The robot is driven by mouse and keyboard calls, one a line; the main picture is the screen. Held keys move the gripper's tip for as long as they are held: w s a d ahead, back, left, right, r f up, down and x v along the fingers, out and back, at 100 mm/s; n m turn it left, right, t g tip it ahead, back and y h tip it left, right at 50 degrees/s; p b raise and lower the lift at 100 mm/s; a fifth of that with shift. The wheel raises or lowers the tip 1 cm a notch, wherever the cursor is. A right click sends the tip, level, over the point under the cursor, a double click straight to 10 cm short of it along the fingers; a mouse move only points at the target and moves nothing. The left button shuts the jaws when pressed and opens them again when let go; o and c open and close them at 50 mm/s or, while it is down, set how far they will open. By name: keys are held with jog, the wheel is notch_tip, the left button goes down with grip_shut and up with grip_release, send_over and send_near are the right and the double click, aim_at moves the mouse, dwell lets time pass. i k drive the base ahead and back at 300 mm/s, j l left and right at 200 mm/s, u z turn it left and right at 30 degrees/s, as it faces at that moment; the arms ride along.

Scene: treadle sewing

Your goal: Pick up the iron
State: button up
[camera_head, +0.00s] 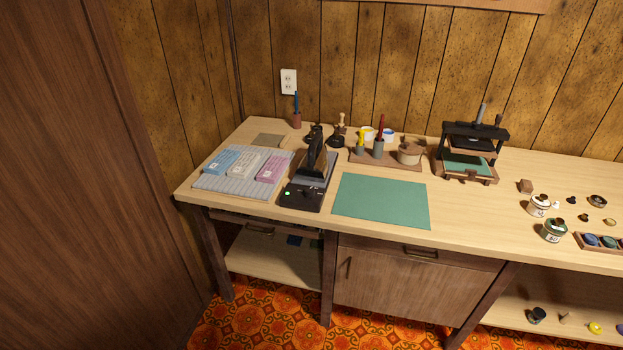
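A dark iron (317,157) with a tall black handle part sits on a black stand (303,194) on the workbench, left of centre in the head view. A small green light shows on the front left of the stand. The iron's lower part looks brownish grey, and its exact outline is hard to tell against the dark things behind it. My gripper is not in view.
Left of the stand is a grey ribbed mat (215,184) with several pastel blocks. A green mat (382,201) lies to its right. Behind are a wooden tray (412,166) with pots and a black press (474,130). Ink jars (553,230) stand at right. A brown panel (85,180) fills the left.

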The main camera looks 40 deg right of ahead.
aim_at(314, 166)
jog(key=i+l+u, duration=0.25)
jog(key=i+l, duration=0.35)
jog(key=i, duration=0.2)
jog(key=i+l+u, duration=0.25)
jog(key=i+l, duration=0.5)
